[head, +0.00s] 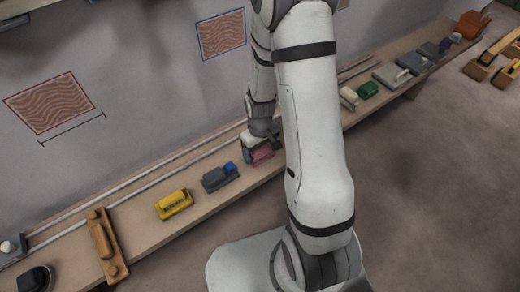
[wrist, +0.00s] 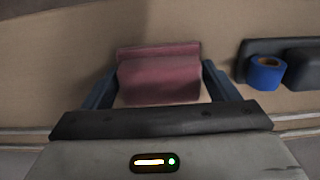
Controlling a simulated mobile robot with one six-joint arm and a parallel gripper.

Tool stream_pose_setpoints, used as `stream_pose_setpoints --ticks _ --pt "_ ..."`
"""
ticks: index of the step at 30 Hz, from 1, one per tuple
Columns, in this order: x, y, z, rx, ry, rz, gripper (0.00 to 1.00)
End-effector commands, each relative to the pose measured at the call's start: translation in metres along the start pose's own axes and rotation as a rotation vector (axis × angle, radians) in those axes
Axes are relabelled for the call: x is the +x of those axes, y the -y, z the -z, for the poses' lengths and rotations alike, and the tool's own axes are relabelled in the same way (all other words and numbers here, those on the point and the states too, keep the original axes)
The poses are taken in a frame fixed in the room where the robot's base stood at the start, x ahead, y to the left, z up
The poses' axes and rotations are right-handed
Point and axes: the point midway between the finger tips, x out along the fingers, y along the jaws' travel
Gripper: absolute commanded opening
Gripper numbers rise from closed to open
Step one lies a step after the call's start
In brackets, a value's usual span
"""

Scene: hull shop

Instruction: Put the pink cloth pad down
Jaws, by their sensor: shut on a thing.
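The pink cloth pad (wrist: 160,78) is a dull pink block with a stepped top, between the two dark fingers of my gripper (wrist: 160,88) in the wrist view. My gripper is shut on it. In the head view the pad (head: 261,154) shows below my gripper (head: 258,146), at the shelf's front part. It is at or just above the shelf top; I cannot tell whether it touches. Part of the pad is hidden by my gripper.
The long wooden shelf (head: 142,210) runs along the wall. A grey block with a blue tape roll (wrist: 266,72) stands close beside the pad. A yellow block (head: 174,204) and a wooden-handled tool (head: 103,243) are further left. Green (head: 367,90) and grey items (head: 391,75) stand right.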

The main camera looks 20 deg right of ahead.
Motion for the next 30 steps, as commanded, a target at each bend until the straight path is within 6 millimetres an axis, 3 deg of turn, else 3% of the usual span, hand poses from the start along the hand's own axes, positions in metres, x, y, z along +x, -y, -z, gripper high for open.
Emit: stream_pose_setpoints --ticks 8,9,15,25,30 --pt "0.004 0.000 0.000 0.000 -0.001 0.000 0.55" --pt "0.002 0.000 0.000 0.000 -0.001 0.000 0.84" --pt "0.002 0.000 0.000 0.000 -0.001 0.000 1.00" --pt "-0.005 0.000 0.001 0.000 -0.002 -0.001 1.00" --pt "-0.035 0.000 0.001 0.000 -0.005 -0.002 1.00"
